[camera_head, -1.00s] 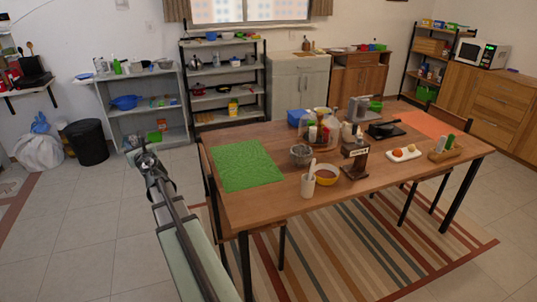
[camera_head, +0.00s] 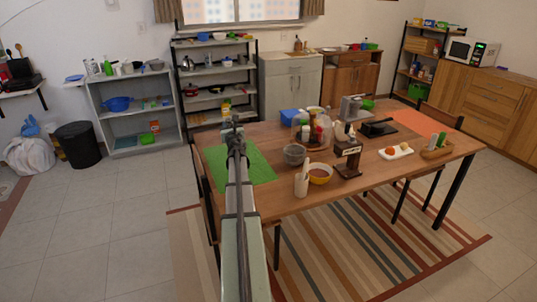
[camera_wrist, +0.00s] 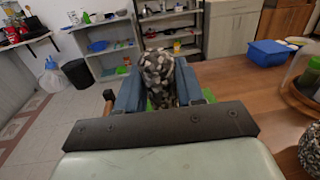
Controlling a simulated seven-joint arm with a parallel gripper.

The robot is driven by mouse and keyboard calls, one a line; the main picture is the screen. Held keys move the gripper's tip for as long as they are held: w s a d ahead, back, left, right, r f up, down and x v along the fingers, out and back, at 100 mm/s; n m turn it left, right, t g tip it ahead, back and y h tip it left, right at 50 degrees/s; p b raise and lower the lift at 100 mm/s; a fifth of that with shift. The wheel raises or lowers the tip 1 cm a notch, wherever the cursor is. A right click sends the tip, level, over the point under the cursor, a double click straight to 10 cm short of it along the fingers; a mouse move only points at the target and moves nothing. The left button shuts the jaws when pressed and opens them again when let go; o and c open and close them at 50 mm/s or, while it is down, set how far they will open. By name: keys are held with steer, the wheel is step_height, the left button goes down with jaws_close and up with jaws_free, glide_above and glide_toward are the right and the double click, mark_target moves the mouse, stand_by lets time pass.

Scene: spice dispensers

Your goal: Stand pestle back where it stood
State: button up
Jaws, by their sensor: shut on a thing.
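In the wrist view, my gripper (camera_wrist: 158,95) is shut on the pestle (camera_wrist: 158,68), a thick black, grey and white speckled stone piece between the two blue fingers. Its lower end is hidden by the gripper. In the head view, my gripper (camera_head: 234,130) is above the far part of the green mat (camera_head: 260,168); the pestle is too small to make out there. A grey speckled mortar (camera_head: 294,154) stands on the table right of the mat. It also shows, cut off, at the right edge of the wrist view (camera_wrist: 311,148).
A chair stands at the table's left end.

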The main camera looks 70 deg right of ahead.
steer(key=s+d+f+m+g+h, duration=0.15)
steer(key=s+d, duration=0.35)
steer(key=d, duration=0.5)
steer(key=s+d+f+m+g, duration=0.15)
steer(key=s+d, duration=0.35)
steer(key=d, duration=0.5)
step_height(320, 180, down, 10)
steer(key=shift+s+f, duration=0.1)
steer(key=o, duration=1)
steer(key=shift+o, duration=0.2)
steer(key=v, duration=1.2)
